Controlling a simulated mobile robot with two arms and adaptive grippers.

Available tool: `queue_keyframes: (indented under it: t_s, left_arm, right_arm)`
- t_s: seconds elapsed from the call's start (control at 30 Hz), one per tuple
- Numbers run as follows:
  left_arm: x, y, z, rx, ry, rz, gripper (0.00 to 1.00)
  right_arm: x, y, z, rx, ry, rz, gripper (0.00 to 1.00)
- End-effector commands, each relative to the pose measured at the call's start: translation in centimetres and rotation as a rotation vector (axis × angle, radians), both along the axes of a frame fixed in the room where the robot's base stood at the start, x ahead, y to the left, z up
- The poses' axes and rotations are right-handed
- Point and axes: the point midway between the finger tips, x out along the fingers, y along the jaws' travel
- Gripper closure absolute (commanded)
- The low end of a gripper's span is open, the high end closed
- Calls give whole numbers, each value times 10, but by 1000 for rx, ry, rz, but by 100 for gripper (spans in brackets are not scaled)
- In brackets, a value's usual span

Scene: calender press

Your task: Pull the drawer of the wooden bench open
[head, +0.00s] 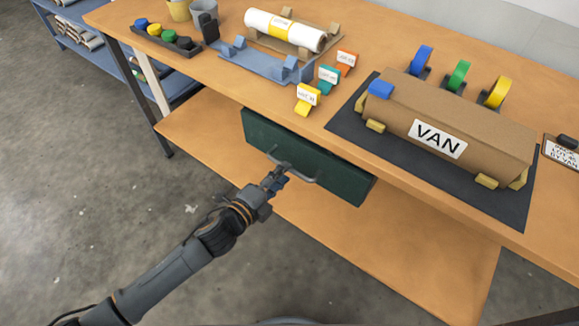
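The wooden bench (355,133) runs diagonally across the view, with a dark green drawer (335,180) under its top. The drawer front sits close below the bench's front edge, and no drawer interior shows. A grey bar handle (305,179) is on the drawer front. My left gripper (278,176) reaches in from the lower left, with its fingertips at the left part of the handle. It is too small to tell whether the fingers are closed around the bar. My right gripper is not in view.
A lower wooden shelf (430,262) extends under the drawer. On the bench top are a brown package labelled VAN (480,130) on a dark mat (355,128), a white roll (285,30) and several colored tags. The grey floor (90,200) at left is open.

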Motion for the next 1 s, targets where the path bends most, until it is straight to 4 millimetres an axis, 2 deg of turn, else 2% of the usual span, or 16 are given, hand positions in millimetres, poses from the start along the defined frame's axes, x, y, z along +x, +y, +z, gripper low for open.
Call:
queue_keyframes:
  t_s: [0.03,0.2,0.6,0.63,0.8,1.0]
  left_arm:
    - [8,-6,-1,-1,-2,0,66]
    - [25,-18,-6,-2,1,0,66]
    - [31,-23,-8,-1,2,0,66]
    - [31,-23,-8,-1,2,0,68]
    - [31,-23,-8,-1,2,0,100]
    - [31,-22,-9,-1,2,0,100]
  right_arm:
    - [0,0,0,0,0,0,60]
    - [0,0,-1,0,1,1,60]
    - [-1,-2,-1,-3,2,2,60]
    - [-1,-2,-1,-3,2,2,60]
    - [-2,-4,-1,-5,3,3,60]
    - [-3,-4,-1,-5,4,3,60]
